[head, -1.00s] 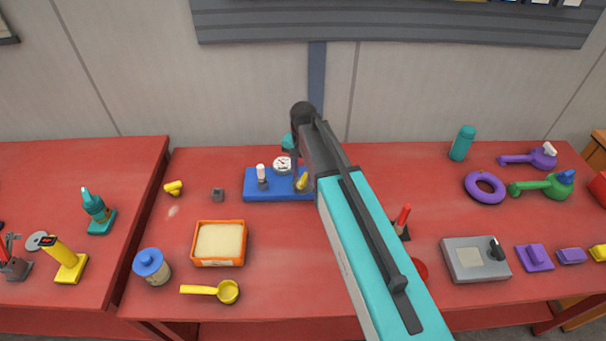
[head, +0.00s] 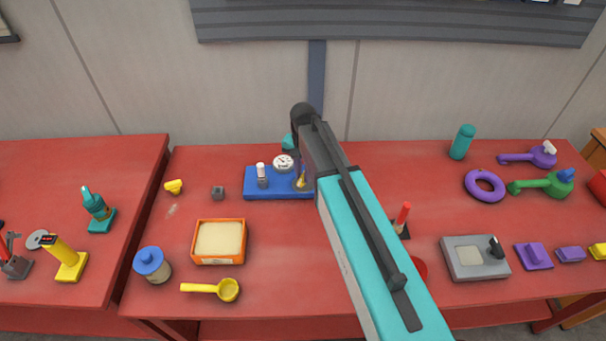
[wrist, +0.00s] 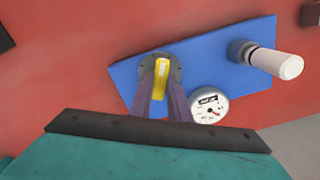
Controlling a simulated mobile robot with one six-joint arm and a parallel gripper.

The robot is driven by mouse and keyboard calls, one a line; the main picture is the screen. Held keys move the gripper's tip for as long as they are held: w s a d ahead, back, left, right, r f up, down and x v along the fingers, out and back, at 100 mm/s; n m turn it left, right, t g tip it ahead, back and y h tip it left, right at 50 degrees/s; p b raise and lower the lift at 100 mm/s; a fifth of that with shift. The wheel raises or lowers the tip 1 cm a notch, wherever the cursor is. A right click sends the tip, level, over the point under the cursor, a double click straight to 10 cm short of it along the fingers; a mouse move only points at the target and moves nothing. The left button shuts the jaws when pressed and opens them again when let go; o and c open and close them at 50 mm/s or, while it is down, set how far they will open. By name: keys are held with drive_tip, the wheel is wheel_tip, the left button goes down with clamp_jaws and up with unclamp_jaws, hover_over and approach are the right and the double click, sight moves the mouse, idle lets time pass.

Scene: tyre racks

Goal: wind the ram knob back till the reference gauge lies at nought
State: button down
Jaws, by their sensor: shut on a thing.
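A blue plate (head: 262,190) on the red bench carries a white dial gauge (head: 283,162), a white-capped post (head: 261,170) and a yellow knob (head: 301,182). In the wrist view the yellow knob (wrist: 161,72) stands on a round grey base. My gripper (wrist: 163,88) is shut on this knob, one finger on each side. The gauge (wrist: 209,106) lies just right of the fingers; its needle is too small to read surely. The white-capped post (wrist: 275,62) is farther right. In the head view my arm hides the plate's right end.
A red-topped tool (head: 403,220) and a grey box (head: 476,258) are to the right. Bare bench lies in front of the plate.

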drive_tip(key=shift+n, duration=0.3)
drive_tip(key=n+b, duration=0.2)
drive_tip(key=n, duration=0.3)
drive_tip(key=n+b, duration=0.1)
drive_tip(key=n, duration=0.4)
drive_tip(key=n+b, duration=0.1)
drive_tip(key=n, duration=0.5)
drive_tip(key=shift+n, duration=0.3)
drive_tip(key=n, duration=0.5)
drive_tip(key=c, duration=1.7)
unclamp_jaws()
drive_tip(key=shift+o, duration=0.2)
drive_tip(key=shift+r+b, duration=0.15)
drive_tip(key=shift+b, duration=0.15)
